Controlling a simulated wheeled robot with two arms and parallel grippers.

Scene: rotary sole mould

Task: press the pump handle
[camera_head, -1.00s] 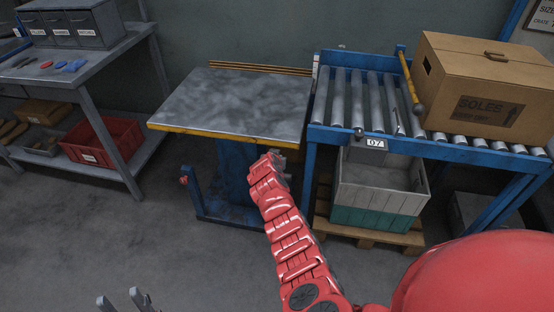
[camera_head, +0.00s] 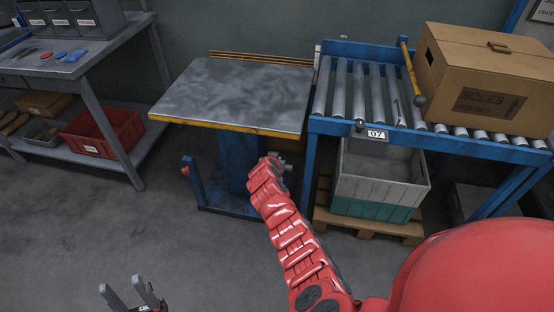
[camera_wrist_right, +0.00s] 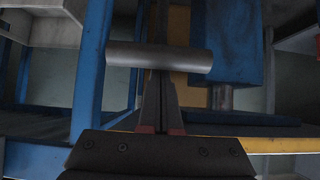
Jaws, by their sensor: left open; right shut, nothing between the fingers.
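In the right wrist view a grey cylindrical bar, which looks like the pump handle's grip (camera_wrist_right: 160,57), lies crosswise just beyond my right fingertips. My right gripper (camera_wrist_right: 160,92) is shut and empty, pointing at the bar's middle; I cannot tell whether it touches. In the head view my red right arm reaches to the lift table (camera_head: 235,90), and its gripper is hidden at the arm's far end. The table's blue column (camera_head: 238,160) stands behind that end. My left gripper (camera_head: 122,286) is open and empty above the floor, low in the head view.
A blue roller conveyor (camera_head: 345,130) stands right of the table, with a cardboard box (camera_head: 485,75) on it and a grey-green crate (camera_head: 380,190) on a pallet below. A workbench with a red bin (camera_head: 88,132) stands left. The front left floor is clear.

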